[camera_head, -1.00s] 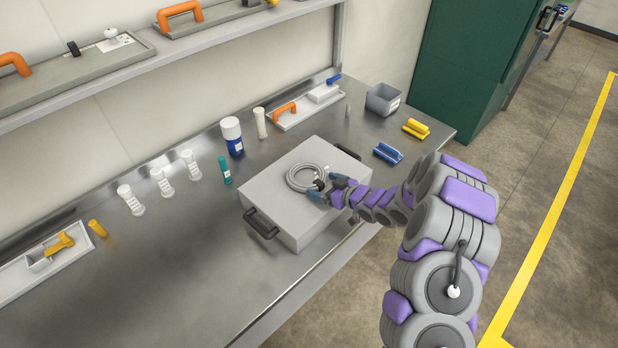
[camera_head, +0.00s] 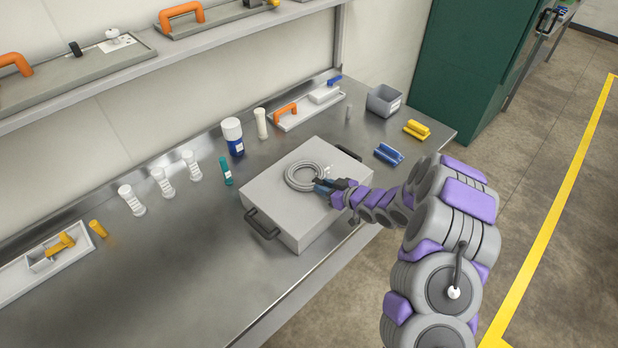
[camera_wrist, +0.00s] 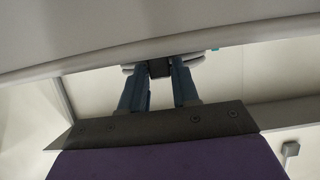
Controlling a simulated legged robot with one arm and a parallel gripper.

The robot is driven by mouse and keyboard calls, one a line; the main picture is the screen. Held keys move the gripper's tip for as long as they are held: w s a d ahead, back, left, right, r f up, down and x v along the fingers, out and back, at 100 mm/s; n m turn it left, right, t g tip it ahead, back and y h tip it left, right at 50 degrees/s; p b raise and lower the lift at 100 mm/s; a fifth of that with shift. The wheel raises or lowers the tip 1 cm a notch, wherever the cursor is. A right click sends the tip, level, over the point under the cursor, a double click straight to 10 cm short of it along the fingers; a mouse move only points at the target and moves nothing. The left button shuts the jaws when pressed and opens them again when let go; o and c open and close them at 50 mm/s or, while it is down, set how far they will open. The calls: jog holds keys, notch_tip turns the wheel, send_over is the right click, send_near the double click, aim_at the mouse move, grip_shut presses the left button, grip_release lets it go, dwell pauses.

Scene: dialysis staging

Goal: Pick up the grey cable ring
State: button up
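The grey cable ring (camera_head: 303,176) is a coiled loop lying on top of the pale grey case (camera_head: 275,200). My gripper (camera_head: 325,186) is at the ring's near right side, with its blue fingers drawn together on it. In the wrist view, the fingers of my gripper (camera_wrist: 159,72) close on a dark block between their tips. Light grey pieces of the cable ring (camera_wrist: 193,60) show beside the tips. The rest of the ring is hidden there. I see no clear gap between the ring and the case.
The case has dark handles. A teal tube (camera_head: 225,171), a blue-and-white bottle (camera_head: 233,137) and several white vials stand to the left. A blue clip (camera_head: 388,153), a yellow clip (camera_head: 416,129) and a grey bin (camera_head: 383,100) are to the right. The front-left bench is clear.

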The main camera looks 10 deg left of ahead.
grip_shut()
jog(key=shift+f, duration=0.1)
